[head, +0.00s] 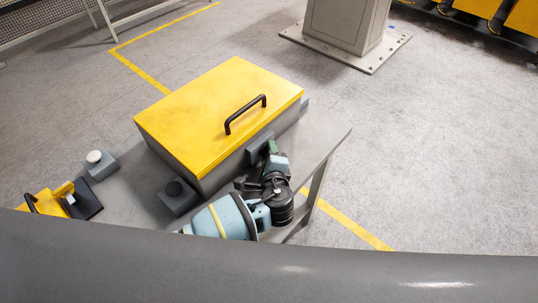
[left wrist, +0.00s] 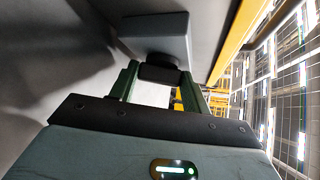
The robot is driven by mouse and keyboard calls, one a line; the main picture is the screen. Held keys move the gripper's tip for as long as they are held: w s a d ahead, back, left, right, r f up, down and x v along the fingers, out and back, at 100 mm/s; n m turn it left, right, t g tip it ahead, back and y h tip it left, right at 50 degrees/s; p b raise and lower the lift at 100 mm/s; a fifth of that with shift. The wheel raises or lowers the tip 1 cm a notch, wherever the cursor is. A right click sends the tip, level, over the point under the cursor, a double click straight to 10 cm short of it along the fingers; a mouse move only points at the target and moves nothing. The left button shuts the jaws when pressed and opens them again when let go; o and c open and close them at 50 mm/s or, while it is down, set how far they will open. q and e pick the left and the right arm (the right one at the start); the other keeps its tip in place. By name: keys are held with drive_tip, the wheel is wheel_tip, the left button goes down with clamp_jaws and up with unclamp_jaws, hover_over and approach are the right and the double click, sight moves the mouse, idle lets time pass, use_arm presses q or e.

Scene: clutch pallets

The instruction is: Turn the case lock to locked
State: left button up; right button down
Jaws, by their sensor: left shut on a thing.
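The case (head: 168,153) is a grey box with a closed yellow lid and a black bar handle (head: 245,115), on a grey table. The case lock is a grey block (head: 256,150) on the case's near side, towards the right end. My left gripper (head: 270,150) is at this lock. In the left wrist view, the grey lock block (left wrist: 155,35) carries a dark knob (left wrist: 160,73). The green fingers of my left gripper (left wrist: 160,80) are shut on the knob, one on each side. The lock's markings are not visible. My right gripper is not in view.
On the table (head: 130,205), left of my arm, are a grey box with a black button (head: 175,188), one with a white button (head: 94,157), and a yellow and dark fixture (head: 70,198). The table's right edge (head: 335,150) is clear. A grey column (head: 345,25) stands beyond.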

use_arm(q)
drive_tip(key=o, duration=1)
drive_tip(key=shift+v, duration=3.9)
drive_tip(key=shift+c, duration=0.3)
